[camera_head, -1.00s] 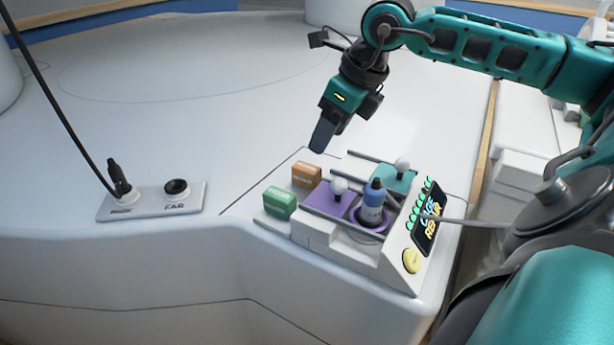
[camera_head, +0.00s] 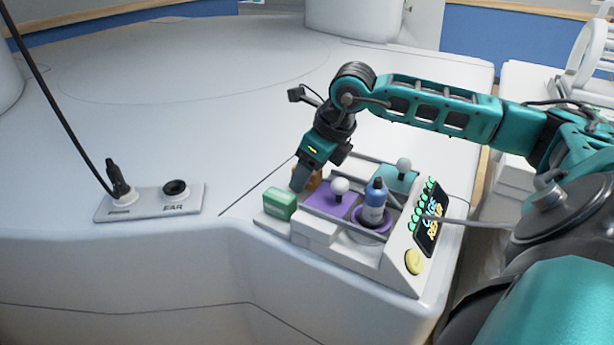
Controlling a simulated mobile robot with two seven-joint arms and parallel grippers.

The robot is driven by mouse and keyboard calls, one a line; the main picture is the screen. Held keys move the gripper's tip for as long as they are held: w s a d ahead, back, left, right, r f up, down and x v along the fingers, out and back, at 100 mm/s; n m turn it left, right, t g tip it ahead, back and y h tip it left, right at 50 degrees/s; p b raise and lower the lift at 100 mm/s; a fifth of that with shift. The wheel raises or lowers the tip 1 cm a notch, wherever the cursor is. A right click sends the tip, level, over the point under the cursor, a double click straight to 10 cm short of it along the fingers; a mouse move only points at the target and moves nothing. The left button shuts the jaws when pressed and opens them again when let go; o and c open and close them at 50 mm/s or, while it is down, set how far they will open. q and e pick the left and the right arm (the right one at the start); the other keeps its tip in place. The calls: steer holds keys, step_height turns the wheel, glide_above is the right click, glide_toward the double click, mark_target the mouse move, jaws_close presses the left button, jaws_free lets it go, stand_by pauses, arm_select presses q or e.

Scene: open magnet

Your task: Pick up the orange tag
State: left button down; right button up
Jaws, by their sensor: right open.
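The orange tag (camera_head: 314,181) is a small block at the back left of the console on the white surface. It is mostly hidden behind the fingers of my right gripper (camera_head: 300,181). The gripper points down at the tag, with its fingertips over the tag's left part. It is open; I cannot tell whether the fingers touch the tag or sit on both sides of it. A green tag (camera_head: 279,203) stands just in front of it, apart from the fingers. My left gripper is not in view.
The console holds a purple block with a white knob (camera_head: 340,187), a blue bottle (camera_head: 374,205) in a purple ring, a teal block (camera_head: 398,179), a display (camera_head: 430,222) and a yellow button (camera_head: 414,262). A socket plate (camera_head: 148,206) with a plugged cable lies left. The surface behind is clear.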

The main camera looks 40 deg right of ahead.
steer(key=shift+c, duration=0.4)
steer(key=c, duration=0.9)
steer(key=shift+c, duration=0.3)
steer(key=shift+r, duration=0.15)
